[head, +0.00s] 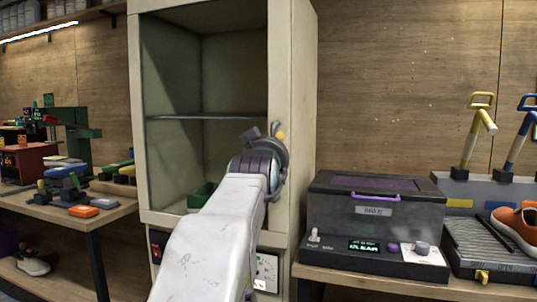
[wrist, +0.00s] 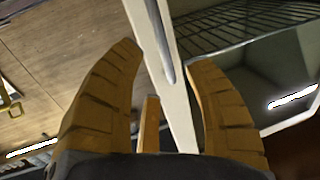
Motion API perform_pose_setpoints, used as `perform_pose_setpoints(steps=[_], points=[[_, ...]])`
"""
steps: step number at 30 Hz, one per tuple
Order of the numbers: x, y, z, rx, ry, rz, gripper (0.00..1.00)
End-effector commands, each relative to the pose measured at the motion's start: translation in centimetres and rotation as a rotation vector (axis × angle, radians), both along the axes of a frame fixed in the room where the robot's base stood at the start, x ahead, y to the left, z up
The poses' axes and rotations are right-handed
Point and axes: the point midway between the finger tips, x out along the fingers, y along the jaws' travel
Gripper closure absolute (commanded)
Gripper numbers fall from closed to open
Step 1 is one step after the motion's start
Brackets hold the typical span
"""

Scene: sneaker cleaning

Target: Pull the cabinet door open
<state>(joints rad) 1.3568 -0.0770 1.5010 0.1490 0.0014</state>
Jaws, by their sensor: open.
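The tall cream cabinet (head: 136,120) stands in the middle of the head view. Its shelf and inside show through the front; I cannot tell whether clear glass covers it. My gripper (head: 281,136) is at the cabinet's right front edge, mostly hidden behind my wrist. In the wrist view my gripper (wrist: 168,70) is open, its orange fingers on either side of a pale upright strip (wrist: 150,25) of the cabinet front. A grey bar handle (wrist: 160,45) runs along that strip, beyond the fingertips. Contact cannot be made out.
A green bin (head: 201,196) sits low in the cabinet. A dark box machine (head: 375,215) stands on the bench at right, close to the cabinet. A table (head: 75,218) with tools is at left. Wooden wall (head: 400,90) lies behind.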

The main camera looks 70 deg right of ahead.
Motion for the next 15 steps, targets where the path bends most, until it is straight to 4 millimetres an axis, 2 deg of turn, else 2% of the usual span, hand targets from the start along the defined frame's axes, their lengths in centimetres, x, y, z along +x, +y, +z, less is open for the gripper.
perform_pose_setpoints(steps=[15], points=[[0.7,-4.4,-0.2,-0.003,-0.001,-0.004,0.53]])
